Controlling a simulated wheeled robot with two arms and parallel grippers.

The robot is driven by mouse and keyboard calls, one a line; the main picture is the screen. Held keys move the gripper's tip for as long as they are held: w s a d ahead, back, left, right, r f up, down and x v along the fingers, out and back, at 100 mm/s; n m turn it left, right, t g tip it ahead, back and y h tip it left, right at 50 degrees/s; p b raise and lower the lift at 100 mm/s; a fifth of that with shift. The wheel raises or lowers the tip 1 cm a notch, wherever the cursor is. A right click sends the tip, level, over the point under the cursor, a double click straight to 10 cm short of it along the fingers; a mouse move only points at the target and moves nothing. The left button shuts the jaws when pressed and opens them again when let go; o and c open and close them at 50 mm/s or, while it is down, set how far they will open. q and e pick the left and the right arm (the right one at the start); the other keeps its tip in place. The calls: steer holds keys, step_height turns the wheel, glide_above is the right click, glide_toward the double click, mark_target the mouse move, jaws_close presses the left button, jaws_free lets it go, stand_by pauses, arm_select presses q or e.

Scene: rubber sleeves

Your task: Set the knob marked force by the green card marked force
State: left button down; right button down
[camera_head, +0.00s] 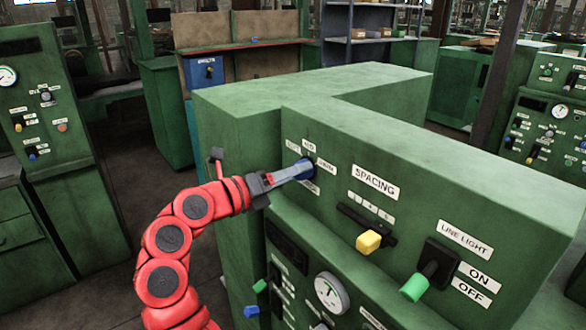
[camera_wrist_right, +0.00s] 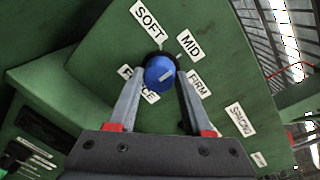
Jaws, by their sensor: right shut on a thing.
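The blue knob (camera_wrist_right: 157,70) sits on a green panel, with the FORCE plate (camera_wrist_right: 138,84) partly behind a finger. Around it are the plates SOFT (camera_wrist_right: 148,18), MID (camera_wrist_right: 190,45) and FIRM (camera_wrist_right: 197,83). I cannot make out a green card marked force. My left gripper is out of view.
To the right on the same panel are a SPACING slider with a yellow handle (camera_head: 368,242) and a LINE LIGHT lever with a green handle (camera_head: 414,287). A dial gauge (camera_head: 331,293) is below. Other green cabinets (camera_head: 40,125) stand around.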

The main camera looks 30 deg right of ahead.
stand_by(0.4)
steer(key=shift+c, duration=1.6)
jaws_free()
steer(key=b+v, duration=0.3)
steer(key=v, duration=1.4)
steer(key=shift+a, duration=0.25)
steer(key=shift+f, duration=0.15)
